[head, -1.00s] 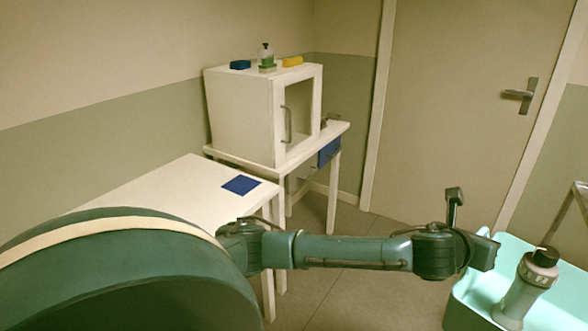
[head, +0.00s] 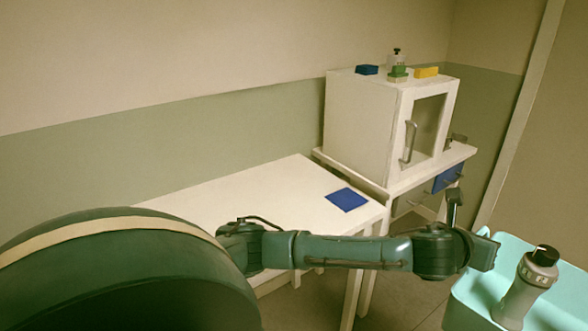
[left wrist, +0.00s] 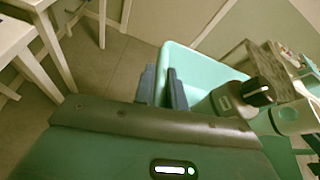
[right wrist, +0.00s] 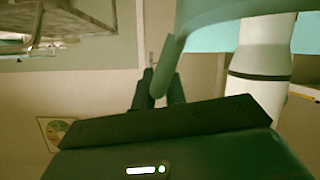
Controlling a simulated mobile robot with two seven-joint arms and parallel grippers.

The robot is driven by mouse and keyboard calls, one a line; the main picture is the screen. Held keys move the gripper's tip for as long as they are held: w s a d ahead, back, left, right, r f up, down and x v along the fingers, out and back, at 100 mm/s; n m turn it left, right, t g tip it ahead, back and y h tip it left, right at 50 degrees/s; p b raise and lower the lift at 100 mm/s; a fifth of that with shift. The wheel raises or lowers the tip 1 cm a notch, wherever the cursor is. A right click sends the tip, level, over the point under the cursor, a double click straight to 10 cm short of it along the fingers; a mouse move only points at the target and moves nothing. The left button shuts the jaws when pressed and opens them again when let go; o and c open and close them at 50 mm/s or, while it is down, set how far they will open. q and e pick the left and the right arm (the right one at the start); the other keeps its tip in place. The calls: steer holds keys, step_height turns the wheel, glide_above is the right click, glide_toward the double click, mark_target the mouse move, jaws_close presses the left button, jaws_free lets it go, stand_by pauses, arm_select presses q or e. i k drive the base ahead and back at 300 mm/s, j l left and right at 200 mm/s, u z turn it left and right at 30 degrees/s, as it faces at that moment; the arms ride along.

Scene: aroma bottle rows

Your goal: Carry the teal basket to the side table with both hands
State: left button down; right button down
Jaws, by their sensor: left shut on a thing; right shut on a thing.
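The teal basket (head: 468,302) shows at the lower right of the head view, cut off by the frame edge. A grey bottle with a black cap (head: 530,285) stands tilted inside it. In the left wrist view my left gripper (left wrist: 163,92) is shut on the near rim of the basket (left wrist: 195,68). In the right wrist view my right gripper (right wrist: 158,92) is shut on the basket's rim (right wrist: 210,18). My right gripper is outside the head view. A low white table (head: 270,200) with a blue square (head: 347,199) stands ahead, beyond my left arm.
A second white table (head: 455,158) at the right carries a white cabinet (head: 362,125) with a glass door. A blue block (head: 367,70), a green block, a small bottle and a yellow block (head: 426,72) are on top. The low table is bare apart from the blue square.

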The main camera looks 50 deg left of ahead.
mark_target(243, 213)
steer(key=i+j+u, duration=0.15)
steer(key=u, duration=0.35)
steer(key=i+j+u, duration=0.1)
steer(key=u, duration=0.4)
steer(key=i+u, duration=0.25)
steer(key=u, duration=0.2)
steer(key=i+u, duration=0.2)
steer(key=u, duration=0.3)
steer(key=i+l+u, duration=0.1)
steer(key=u, duration=0.4)
steer(key=i, duration=0.05)
